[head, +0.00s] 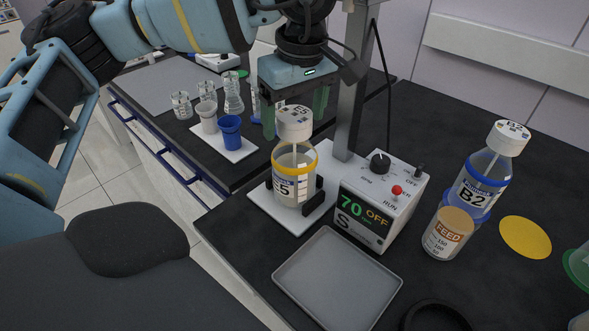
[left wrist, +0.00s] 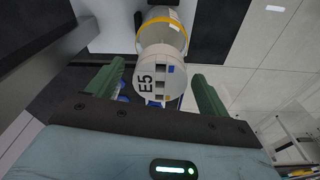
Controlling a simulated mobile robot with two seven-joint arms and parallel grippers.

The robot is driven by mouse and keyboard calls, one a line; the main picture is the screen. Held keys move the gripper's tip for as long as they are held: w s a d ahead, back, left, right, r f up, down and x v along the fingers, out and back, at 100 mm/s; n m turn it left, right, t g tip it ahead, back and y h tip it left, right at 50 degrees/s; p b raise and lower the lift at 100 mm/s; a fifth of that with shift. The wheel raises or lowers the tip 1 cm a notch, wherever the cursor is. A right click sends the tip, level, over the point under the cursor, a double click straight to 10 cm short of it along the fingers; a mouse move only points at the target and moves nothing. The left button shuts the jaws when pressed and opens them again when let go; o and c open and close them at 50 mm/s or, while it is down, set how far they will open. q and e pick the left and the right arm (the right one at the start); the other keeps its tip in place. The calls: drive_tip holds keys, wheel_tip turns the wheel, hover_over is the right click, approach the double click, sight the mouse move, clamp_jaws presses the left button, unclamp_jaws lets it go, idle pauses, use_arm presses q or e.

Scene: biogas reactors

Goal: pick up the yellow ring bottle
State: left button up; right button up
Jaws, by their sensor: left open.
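The yellow ring bottle (head: 296,166) stands upright in a dark cradle on a white stirrer plate in the head view. It has a white cap marked E5, a yellow ring and pale contents. My left gripper (head: 294,112) is open, with its green fingers pointing down above and behind the bottle's cap. In the left wrist view the bottle (left wrist: 162,36) shows beyond the gripper (left wrist: 157,85), its E5 cap between the two green fingers. No contact is visible. My right gripper is not in view.
A control box (head: 380,205) reading 70 and OFF stands right of the bottle, beside a grey post (head: 352,90). A grey tray (head: 337,280) lies empty in front. The B2 bottle (head: 483,180) and a FEED jar (head: 447,233) stand right. Glassware and a blue cup (head: 230,131) stand behind left.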

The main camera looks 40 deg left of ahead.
use_arm(q)
drive_tip(key=shift+a+f, duration=0.2)
drive_tip(key=shift+f, duration=1.1)
drive_tip(key=shift+c, duration=0.3)
drive_tip(key=shift+r, duration=0.1)
clamp_jaws()
